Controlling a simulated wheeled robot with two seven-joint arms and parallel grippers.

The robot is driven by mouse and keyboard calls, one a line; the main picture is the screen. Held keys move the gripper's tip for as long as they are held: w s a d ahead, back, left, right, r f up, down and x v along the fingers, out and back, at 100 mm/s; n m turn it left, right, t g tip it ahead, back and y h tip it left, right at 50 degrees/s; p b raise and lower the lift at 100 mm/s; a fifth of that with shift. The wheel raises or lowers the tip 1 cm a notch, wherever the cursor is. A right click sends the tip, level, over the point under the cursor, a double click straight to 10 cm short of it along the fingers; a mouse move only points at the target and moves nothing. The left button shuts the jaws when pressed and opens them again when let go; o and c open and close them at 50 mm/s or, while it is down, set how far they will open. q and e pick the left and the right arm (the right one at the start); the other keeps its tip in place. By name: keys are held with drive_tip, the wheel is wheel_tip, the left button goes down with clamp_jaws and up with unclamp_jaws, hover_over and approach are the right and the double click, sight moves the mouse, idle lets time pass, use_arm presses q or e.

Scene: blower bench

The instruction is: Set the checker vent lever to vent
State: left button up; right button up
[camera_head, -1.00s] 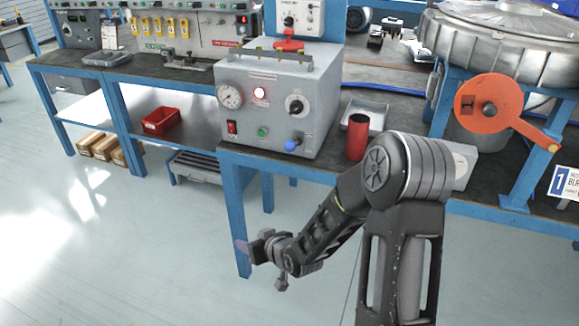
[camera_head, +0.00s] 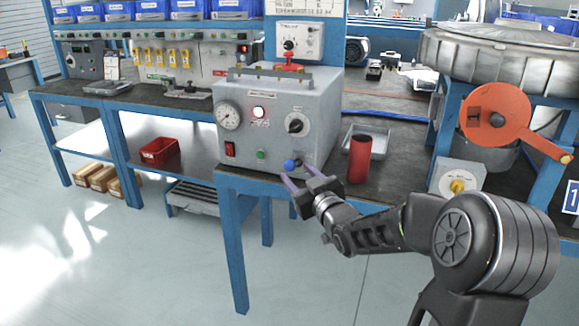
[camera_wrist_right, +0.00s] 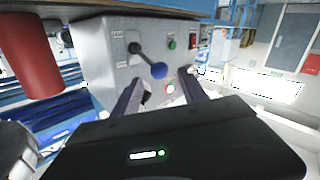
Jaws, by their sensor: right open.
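The checker (camera_head: 270,115) is a grey box on the bench with a round gauge, a lit lamp, a black dial and coloured buttons. Its vent lever ends in a blue ball (camera_head: 290,165) low on the front face. In the right wrist view the lever's dark stem runs slantwise from its pivot to the blue ball (camera_wrist_right: 159,71), between small labels too blurred to read. My right gripper (camera_head: 297,175) is open just in front of the ball. In the wrist view the ball appears between and beyond the fingertips of the gripper (camera_wrist_right: 160,80); contact cannot be told. My left gripper is out of view.
A red cylinder (camera_head: 359,160) stands right of the checker, near a shallow grey tray (camera_head: 372,140). A grey box with a yellow knob (camera_head: 457,185) and an orange disc with a handle (camera_head: 495,118) are further right. The floor before the bench is open.

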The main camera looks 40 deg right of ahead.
sight(292, 169)
drive_tip(key=w, duration=0.2)
drive_tip(key=w+d, duration=0.1)
drive_tip(key=w, duration=0.2)
drive_tip(key=shift+w, duration=0.25)
drive_tip(key=shift+c, duration=0.5)
clamp_jaws()
drive_tip(key=shift+f, duration=0.15)
idle(0.5)
